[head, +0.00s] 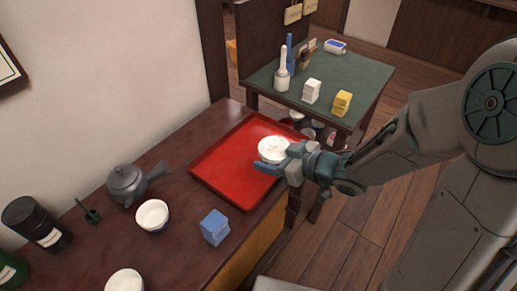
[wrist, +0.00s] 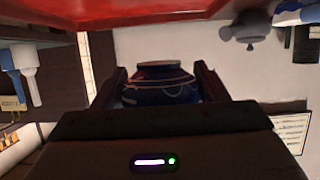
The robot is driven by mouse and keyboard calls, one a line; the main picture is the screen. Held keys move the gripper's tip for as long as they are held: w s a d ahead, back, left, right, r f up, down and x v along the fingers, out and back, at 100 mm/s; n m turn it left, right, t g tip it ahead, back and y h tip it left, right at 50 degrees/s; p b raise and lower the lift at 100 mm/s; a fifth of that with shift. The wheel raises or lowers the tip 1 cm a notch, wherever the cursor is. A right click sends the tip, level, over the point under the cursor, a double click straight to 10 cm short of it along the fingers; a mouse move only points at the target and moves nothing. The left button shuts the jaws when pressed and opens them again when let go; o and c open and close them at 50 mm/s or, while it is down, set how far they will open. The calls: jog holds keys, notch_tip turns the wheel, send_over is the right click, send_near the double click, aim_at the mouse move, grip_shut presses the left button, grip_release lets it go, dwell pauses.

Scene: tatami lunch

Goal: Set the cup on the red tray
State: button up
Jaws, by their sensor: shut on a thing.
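The cup (head: 272,147) has a pale inside; in the wrist view its outside is dark blue with light lines (wrist: 160,88). My gripper (head: 280,160) is shut on the cup, with one finger on each side of it. The cup looks upright. The red tray (head: 222,168) lies on the dark wooden counter, and the cup is over its right part. The wrist view, which is upside down, shows a gap between the cup's foot and the tray (wrist: 130,12), so the cup is held above it. No other object shows on the tray.
On the counter left of the tray are a grey teapot (head: 126,184), two white-lined cups (head: 152,216) (head: 125,281), a folded blue cloth or block (head: 214,227) and a black canister (head: 36,222). A green-topped table (head: 325,75) with several items stands behind.

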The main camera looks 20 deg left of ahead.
jog(key=w+a+f+b, duration=0.1)
jog(key=w+a+f, duration=0.1)
jog(key=w+a+f+b, duration=0.1)
jog(key=w+f, duration=0.1)
jog(key=w, duration=0.1)
jog(key=w+a+f, duration=0.2)
jog(key=shift+w+a+b, duration=0.2)
jog(key=shift+a+b, duration=0.15)
jog(key=shift+b, duration=0.05)
jog(key=shift+c, duration=0.2)
jog(key=shift+f+b, duration=0.55)
jog(key=shift+f, duration=1.35)
jog(key=shift+f, duration=0.1)
jog(key=shift+f, duration=0.15)
jog(key=o, duration=1.2)
